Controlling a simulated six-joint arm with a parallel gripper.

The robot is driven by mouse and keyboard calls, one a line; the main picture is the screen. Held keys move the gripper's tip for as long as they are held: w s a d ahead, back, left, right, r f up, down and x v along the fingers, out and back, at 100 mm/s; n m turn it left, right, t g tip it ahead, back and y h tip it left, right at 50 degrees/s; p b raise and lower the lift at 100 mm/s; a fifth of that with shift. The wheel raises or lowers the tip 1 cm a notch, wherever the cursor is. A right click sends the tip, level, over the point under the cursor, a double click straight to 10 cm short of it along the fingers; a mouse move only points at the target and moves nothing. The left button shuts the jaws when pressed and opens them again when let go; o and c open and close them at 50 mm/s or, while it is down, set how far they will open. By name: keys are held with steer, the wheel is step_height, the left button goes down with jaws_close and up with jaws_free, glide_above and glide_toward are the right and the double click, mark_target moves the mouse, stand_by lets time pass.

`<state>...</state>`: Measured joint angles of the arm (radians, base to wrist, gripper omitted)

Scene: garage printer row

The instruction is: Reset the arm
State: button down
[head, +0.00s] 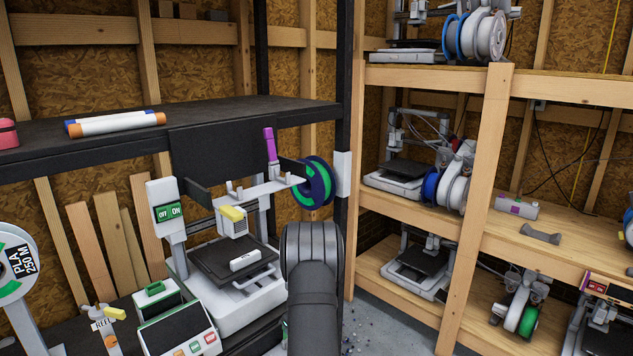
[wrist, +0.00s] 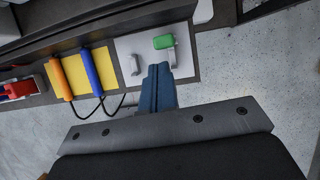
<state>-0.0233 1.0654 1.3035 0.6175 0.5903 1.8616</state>
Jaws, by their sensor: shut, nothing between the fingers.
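My gripper (wrist: 157,72) shows in the wrist view as two blue fingers pressed together, shut and empty. Its fingertips are just below a white plate (wrist: 128,48) that bears a green-topped part (wrist: 163,42) and a small grey hook (wrist: 134,66). I cannot tell whether the fingers touch the plate. In the head view my dark arm rises in front of the printer's right side, and my gripper is hidden there.
The printer (head: 232,300) stands left of my arm, with a spool (head: 316,183) above. A dark shelf (head: 230,110) spans behind. A wooden rack (head: 490,180) with several printers stands right. Orange (wrist: 60,78) and blue (wrist: 92,70) handled tools lie left of my fingers.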

steer(key=shift+t+y, duration=0.4)
steer(key=shift+t, duration=0.5)
steer(key=d+f, duration=0.1)
steer(key=s+d+f, duration=0.2)
steer(key=f, duration=0.1)
steer(key=shift+s+d, duration=0.1)
steer(key=shift+d, duration=0.05)
steer(key=shift+d+f, duration=0.1)
steer(key=shift+f, duration=0.05)
steer(key=shift+s+d+f+t+y, duration=0.15)
steer(key=shift+f+t+y, duration=0.65)
steer(key=shift+f, duration=0.05)
steer(key=shift+s+d+f+t+y, duration=0.15)
steer(key=shift+s+f+t+y, duration=0.05)
steer(key=shift+f+t+y, duration=0.6)
steer(key=shift+s+d+f+t+y, duration=0.15)
steer(key=shift+f+t+y, duration=0.65)
steer(key=shift+f, duration=0.05)
steer(key=shift+r, duration=0.1)
